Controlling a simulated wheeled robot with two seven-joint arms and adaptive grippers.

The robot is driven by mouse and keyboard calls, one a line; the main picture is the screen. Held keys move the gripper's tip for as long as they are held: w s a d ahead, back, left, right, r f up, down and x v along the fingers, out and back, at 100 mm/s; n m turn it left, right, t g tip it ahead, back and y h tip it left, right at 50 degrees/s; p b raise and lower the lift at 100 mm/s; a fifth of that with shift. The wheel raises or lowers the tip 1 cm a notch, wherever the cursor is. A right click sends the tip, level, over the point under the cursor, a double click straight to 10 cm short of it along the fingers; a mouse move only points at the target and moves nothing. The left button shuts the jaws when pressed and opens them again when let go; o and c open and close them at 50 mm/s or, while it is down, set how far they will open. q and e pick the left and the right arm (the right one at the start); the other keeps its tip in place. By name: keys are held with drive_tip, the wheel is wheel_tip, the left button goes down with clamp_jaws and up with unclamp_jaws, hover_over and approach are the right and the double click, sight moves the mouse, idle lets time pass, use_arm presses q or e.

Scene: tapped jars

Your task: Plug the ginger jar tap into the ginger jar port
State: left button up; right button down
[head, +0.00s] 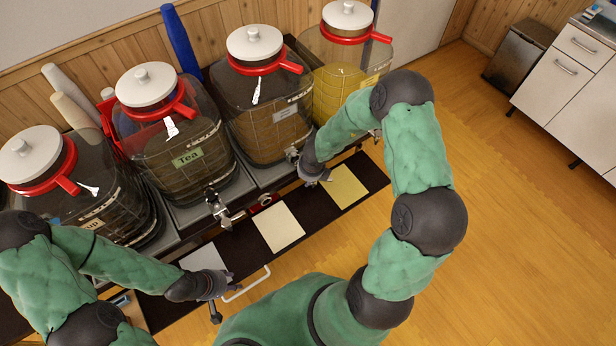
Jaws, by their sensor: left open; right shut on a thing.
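Glass jars with red collars and white lids stand in a row: one at far left (85,200), the Tea jar (180,160), a brown-filled jar (265,115) and a yellow-filled jar (345,85). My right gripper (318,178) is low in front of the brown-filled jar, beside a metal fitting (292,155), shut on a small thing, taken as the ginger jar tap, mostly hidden. Whether it touches a port is unclear. My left gripper (216,290) is open near the front edge at lower left.
A metal tap (222,208) sticks out from the Tea jar. A dark mat (237,242) holds a cream card (278,228), a yellow card (347,187) and a pale card (203,258). A white handle (250,287) is beside my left gripper. Open wooden floor (510,220) lies right.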

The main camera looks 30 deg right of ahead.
drive_tip(key=shift+w+p, duration=0.8)
drive_tip(key=shift+w, duration=0.25)
idle(0.4)
drive_tip(key=c, duration=0.8)
unclamp_jaws()
drive_tip(key=shift+a, duration=0.1)
drive_tip(key=shift+c, duration=0.2)
drive_tip(key=shift+o, duration=0.2)
drive_tip(key=shift+p+v, duration=1.9)
drive_tip(key=shift+v, duration=0.4)
drive_tip(key=v, duration=1.2)
